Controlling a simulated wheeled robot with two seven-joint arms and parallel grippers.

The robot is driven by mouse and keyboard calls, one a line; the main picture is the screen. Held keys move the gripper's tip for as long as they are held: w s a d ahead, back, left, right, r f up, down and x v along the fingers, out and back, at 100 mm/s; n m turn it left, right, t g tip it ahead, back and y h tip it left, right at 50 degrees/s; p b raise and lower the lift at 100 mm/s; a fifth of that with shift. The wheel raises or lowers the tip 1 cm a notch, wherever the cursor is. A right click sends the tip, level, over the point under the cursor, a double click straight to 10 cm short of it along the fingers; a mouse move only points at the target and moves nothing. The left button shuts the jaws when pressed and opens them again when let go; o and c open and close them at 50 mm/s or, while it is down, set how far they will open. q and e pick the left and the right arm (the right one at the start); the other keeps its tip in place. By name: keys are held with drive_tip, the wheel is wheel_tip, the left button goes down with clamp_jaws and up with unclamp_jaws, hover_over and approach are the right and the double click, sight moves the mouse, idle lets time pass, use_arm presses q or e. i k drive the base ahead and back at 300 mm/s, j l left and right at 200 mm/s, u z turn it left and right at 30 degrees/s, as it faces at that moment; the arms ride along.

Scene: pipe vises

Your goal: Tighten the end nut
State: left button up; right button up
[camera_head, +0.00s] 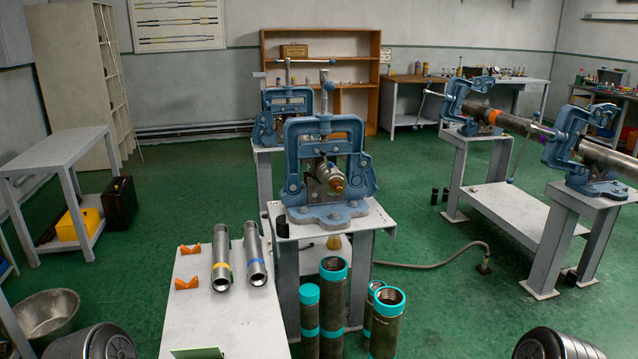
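A blue pipe vise (327,128) stands on a grey stand in the middle of the view. A short metal pipe assembly (323,170) lies in its jaws, with its near end facing me. A small brass-coloured nut-like piece (338,185) sits at that near end; it looks like the end nut. I cannot tell from here how tight it is. Neither of my grippers shows in this view.
A white table (215,325) at front left holds two metal tubes (221,262) (255,257) and orange V-blocks. Several teal-collared pipes (333,310) stand before the vise stand. More vises (579,150) hold a long pipe at right. Green floor is open at right front.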

sight(323, 153)
drive_tip(key=u, duration=0.45)
drive_tip(key=i+j+u, duration=0.2)
drive_tip(key=j+u, duration=0.15)
drive_tip(key=j, duration=0.3)
drive_tip(key=i+j+u, duration=0.3)
drive_tip(key=j, duration=0.3)
drive_tip(key=i+j+u, duration=0.35)
drive_tip(key=j, duration=0.15)
drive_tip(key=i+j+u, duration=0.3)
drive_tip(key=i+j+z, duration=0.1)
drive_tip(key=i+z, duration=0.35)
drive_tip(key=i+j+z, duration=0.35)
drive_tip(key=i+z, duration=0.15)
drive_tip(key=i+l+z, duration=0.1)
drive_tip(key=i+z, duration=0.65)
drive_tip(key=i, duration=0.25)
drive_tip(key=i+j+z, duration=0.2)
drive_tip(key=i+z, duration=0.2)
drive_tip(key=i+j+z, duration=0.4)
drive_tip(key=i, duration=0.15)
drive_tip(key=i+j+z, duration=0.5)
drive_tip(key=j, duration=0.2)
drive_tip(key=i+j+z, duration=0.15)
drive_tip(key=j, duration=0.25)
drive_tip(key=i+j+z, duration=0.15)
drive_tip(key=i+j, duration=0.15)
drive_tip(key=j, duration=0.15)
